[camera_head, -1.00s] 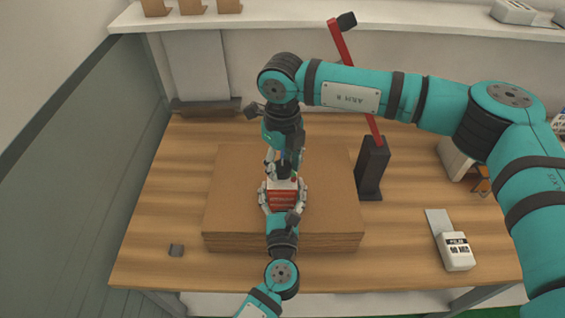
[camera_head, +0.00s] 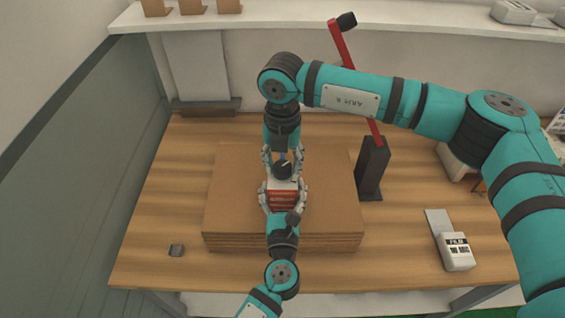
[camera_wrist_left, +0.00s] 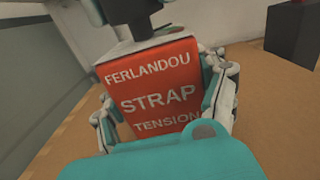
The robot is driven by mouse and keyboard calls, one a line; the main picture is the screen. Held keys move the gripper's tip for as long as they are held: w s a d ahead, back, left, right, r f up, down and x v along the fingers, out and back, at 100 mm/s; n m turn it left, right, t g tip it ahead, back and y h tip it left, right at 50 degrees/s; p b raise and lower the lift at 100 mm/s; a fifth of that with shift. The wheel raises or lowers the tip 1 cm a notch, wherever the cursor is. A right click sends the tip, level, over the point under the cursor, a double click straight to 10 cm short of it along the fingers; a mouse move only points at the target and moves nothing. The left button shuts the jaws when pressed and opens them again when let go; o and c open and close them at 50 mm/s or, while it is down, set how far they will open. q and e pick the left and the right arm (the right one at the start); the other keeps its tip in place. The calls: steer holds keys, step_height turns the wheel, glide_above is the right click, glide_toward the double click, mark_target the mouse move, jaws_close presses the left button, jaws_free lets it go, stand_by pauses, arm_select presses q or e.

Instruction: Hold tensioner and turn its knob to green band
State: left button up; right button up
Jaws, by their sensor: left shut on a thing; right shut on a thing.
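The tensioner (camera_head: 282,197) is a red and white block on top of the cardboard stack, with a dark knob (camera_head: 282,170) on its far upper side. My left gripper (camera_head: 283,200) is shut on the tensioner, one finger on each side. In the left wrist view, the tensioner's red face (camera_wrist_left: 152,88) reads "FERLANDOU STRAP TENSION". My right gripper (camera_head: 283,160) comes from the far side and is shut on the knob. The green band cannot be made out in the head view, and the gripper hides part of the knob.
The cardboard stack (camera_head: 230,215) lies on the wooden table (camera_head: 160,220). A black post with a red arm (camera_head: 372,165) stands right of the stack.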

mark_target(282, 165)
steer(key=shift+w+m, duration=0.15)
steer(key=shift+m, duration=0.55)
steer(key=o, duration=1.2)
steer(key=shift+r, duration=0.1)
step_height(282, 165, up, 12)
steer(key=shift+f, duration=0.1)
steer(key=shift+c, duration=0.2)
